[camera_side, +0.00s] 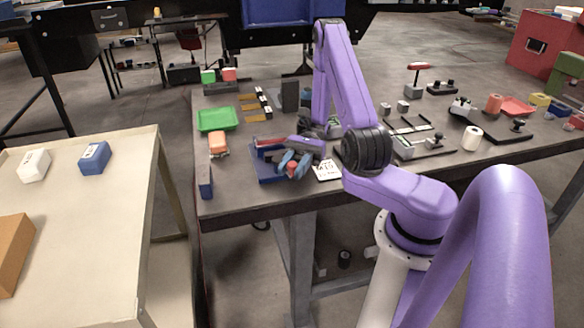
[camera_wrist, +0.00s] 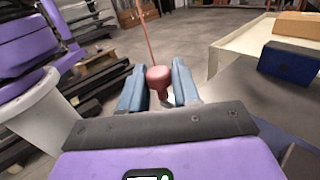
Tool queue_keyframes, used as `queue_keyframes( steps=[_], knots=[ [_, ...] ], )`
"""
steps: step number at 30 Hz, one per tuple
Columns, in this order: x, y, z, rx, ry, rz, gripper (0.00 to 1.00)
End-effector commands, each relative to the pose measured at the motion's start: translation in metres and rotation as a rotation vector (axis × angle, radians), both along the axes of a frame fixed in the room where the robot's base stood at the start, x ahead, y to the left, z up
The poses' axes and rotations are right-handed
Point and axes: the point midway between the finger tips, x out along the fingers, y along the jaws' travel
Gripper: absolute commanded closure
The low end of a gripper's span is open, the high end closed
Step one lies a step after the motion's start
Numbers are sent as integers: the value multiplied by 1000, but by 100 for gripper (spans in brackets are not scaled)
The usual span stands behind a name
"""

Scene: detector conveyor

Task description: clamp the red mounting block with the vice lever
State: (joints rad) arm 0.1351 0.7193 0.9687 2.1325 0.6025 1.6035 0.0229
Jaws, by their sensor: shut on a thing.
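My gripper (camera_side: 294,164) is at the front left of the dark workbench, its blue fingers shut on a red lever knob (camera_side: 292,167). In the wrist view the knob (camera_wrist: 158,78) sits between the two fingers, with a thin reddish rod running away from it. A blue vice-like fixture (camera_side: 262,176) lies just left of and under the gripper. A red strip (camera_side: 270,143), perhaps the mounting block, shows at its back; the gripper and wrist hide much of it, so I cannot tell how the block sits.
A white label card (camera_side: 327,171) lies right of the gripper. A green tray (camera_side: 217,119) and an orange-topped piece (camera_side: 218,142) are to the left. Fixtures (camera_side: 425,145) crowd the bench to the right. A separate pale table (camera_side: 95,215) stands left across a gap.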

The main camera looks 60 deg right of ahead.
Motion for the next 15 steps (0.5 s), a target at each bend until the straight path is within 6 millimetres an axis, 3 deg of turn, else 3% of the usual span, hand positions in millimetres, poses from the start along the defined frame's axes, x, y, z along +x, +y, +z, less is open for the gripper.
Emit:
queue_keyframes(
  steps=[4, 5, 6, 7, 15],
  knots=[
    [0, 0, 0, 2, 0, -1, 100],
    [0, 0, 0, 2, 0, -1, 66],
    [0, 0, 0, 2, 0, -1, 53],
    [0, 0, 0, 2, 0, -1, 48],
    [0, -1, 0, 1, 0, -2, 48]
  ],
)
